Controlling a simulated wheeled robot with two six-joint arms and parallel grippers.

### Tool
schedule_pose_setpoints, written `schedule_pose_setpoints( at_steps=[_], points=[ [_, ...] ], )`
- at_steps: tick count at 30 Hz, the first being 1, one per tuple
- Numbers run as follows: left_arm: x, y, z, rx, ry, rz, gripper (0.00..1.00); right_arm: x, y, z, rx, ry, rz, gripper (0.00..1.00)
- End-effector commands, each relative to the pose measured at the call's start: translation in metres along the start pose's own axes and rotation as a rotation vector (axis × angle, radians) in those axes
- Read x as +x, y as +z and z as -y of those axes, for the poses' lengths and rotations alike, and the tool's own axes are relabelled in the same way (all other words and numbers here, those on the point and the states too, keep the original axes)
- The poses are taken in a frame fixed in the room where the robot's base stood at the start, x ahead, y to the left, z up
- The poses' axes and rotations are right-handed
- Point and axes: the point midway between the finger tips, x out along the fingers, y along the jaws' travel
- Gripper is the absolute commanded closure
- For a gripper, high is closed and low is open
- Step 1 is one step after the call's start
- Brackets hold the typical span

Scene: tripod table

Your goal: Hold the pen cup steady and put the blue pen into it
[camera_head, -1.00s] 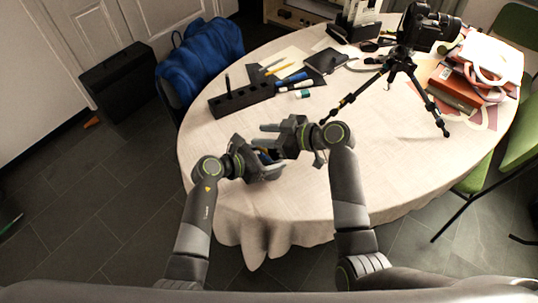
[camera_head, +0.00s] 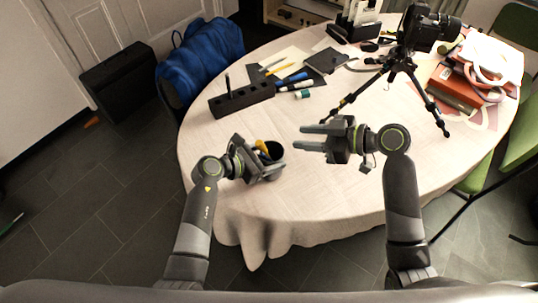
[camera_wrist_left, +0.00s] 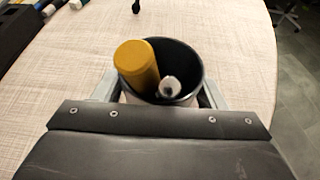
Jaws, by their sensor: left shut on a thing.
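The dark pen cup (camera_head: 276,150) stands near the left front edge of the table. My left gripper (camera_head: 268,165) is shut on it, with a finger on each side in the left wrist view. In that view the cup (camera_wrist_left: 196,66) is upright and holds a thick yellow pen (camera_wrist_left: 136,62) and a thinner pen with a pale end (camera_wrist_left: 170,86); the thinner pen's body colour is hidden.
A black block holder (camera_head: 240,98) with an upright pen stands behind the cup. A green-capped marker (camera_head: 302,94) lies near it. A camera tripod (camera_head: 400,68) and stacked books (camera_head: 455,88) occupy the right side.

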Motion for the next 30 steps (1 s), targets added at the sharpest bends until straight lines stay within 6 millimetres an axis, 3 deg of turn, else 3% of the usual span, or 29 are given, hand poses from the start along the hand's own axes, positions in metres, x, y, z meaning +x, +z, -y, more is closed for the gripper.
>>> schedule_pose_setpoints(
  at_steps=[1, 2, 8, 20, 30],
  points=[
    [0.0, 0.0, 0.0, 0.0, 0.0, 0.0, 0.62, 0.0, 0.0, 0.0, 0.0, 0.0, 0.0, 0.64],
    [0.0, 0.0, 0.0, 0.0, 0.0, 0.0, 0.34, 0.0, 0.0, 0.0, 0.0, 0.0, 0.0, 0.64],
    [0.0, 0.0, 0.0, 0.0, 0.0, 0.0, 0.1, 0.0, 0.0, 0.0, 0.0, 0.0, 0.0, 0.64],
    [-0.009, -0.001, 0.0, 0.0, 0.001, -0.001, 0.1, 0.001, 0.0, 0.0, 0.0, 0.0, 0.0, 0.64],
    [-0.069, -0.002, -0.001, 0.003, 0.002, -0.003, 0.1, 0.001, 0.0, 0.0, 0.0, 0.0, 0.0, 0.64]
  ],
)
